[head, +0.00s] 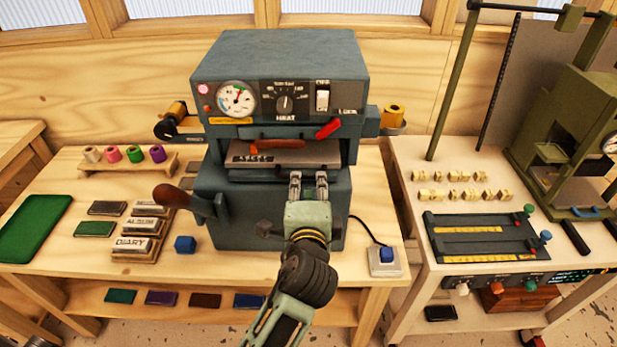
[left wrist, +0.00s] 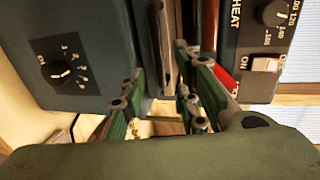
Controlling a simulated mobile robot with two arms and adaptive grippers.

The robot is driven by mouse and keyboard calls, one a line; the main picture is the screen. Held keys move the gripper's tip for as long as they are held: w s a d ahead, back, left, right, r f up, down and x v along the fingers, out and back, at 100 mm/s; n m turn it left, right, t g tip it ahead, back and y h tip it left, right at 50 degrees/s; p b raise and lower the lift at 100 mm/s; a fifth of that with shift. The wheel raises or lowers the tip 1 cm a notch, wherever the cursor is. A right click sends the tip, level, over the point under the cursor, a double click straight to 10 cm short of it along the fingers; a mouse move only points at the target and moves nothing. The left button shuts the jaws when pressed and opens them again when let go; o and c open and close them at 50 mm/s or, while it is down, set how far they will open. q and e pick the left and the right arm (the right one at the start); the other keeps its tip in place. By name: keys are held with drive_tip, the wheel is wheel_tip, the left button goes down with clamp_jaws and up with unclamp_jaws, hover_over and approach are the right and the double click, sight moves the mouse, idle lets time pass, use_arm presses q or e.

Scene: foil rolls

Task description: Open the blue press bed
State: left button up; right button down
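The blue press (head: 268,75) stands in the middle of the wooden bench. Its bed is a grey metal plate (head: 318,156) in the slot between the upper head and the lower body. A red-brown handle (head: 276,145) lies just above the plate. A red lever (head: 328,129) sits by the "LOCK" label. My left gripper (head: 308,182) is in front of the press, just below the plate's front edge. In the left wrist view, its fingers (left wrist: 158,92) are apart, with the bed edge (left wrist: 166,45) between or just beyond them. Contact cannot be told. My right gripper is not in view.
A dark lever with a brown knob (head: 172,196) sticks out at the press's left. A green machine (head: 570,130) stands on the right-hand table.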

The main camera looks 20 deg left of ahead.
sight(308, 178)
use_arm(q)
drive_tip(key=shift+x, duration=1.65)
clamp_jaws()
